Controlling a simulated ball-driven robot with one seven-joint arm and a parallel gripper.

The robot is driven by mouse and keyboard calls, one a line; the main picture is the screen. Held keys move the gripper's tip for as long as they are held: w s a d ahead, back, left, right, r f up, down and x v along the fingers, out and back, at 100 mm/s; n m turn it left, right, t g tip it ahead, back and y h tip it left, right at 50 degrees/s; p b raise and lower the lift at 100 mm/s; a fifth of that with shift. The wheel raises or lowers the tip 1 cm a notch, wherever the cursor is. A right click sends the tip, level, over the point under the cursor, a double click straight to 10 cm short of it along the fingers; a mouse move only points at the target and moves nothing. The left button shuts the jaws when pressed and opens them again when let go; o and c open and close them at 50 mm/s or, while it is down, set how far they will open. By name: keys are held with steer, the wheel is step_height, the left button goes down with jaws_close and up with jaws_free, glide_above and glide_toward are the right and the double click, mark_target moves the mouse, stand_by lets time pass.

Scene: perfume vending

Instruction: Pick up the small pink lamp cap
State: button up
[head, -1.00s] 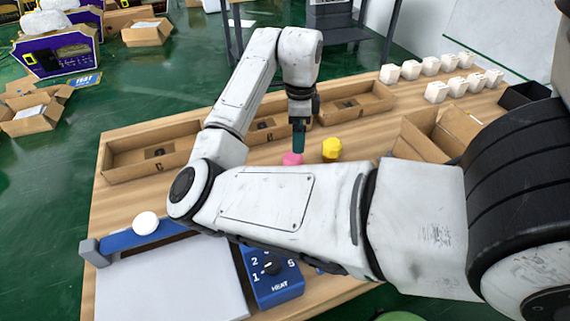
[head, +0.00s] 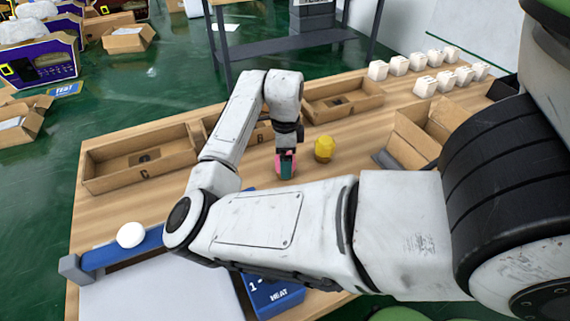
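The small pink lamp cap (head: 278,164) is at the middle of the wooden table in the head view. My gripper (head: 287,166) points down at it. One dark teal finger covers the front of the cap, and pink shows on both sides of that finger. The far finger is hidden, so I cannot tell whether the gripper is closed on the cap. I cannot tell whether the cap touches the table.
A yellow cap (head: 324,149) stands just right of the pink one. Open cardboard boxes (head: 140,160) line the table's back edge, and another box (head: 418,135) stands at right. Several white cubes (head: 425,87) sit at the back right. A blue HEAT unit (head: 275,297) is at the front.

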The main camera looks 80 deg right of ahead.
steer(key=shift+s+a+f, duration=0.1)
steer(key=shift+f, duration=1.5)
steer(key=c, duration=1.1)
steer(key=shift+r, duration=0.1)
steer(key=shift+c, duration=0.2)
steer(key=shift+r, duration=0.5)
step_height(320, 180, up, 2)
steer(key=shift+s+r, duration=0.15)
steer(key=shift+r, duration=0.1)
steer(key=s+a+r, duration=0.9)
steer(key=s, duration=0.1)
steer(key=shift+a+r, duration=0.15)
steer(key=shift+a, duration=0.2)
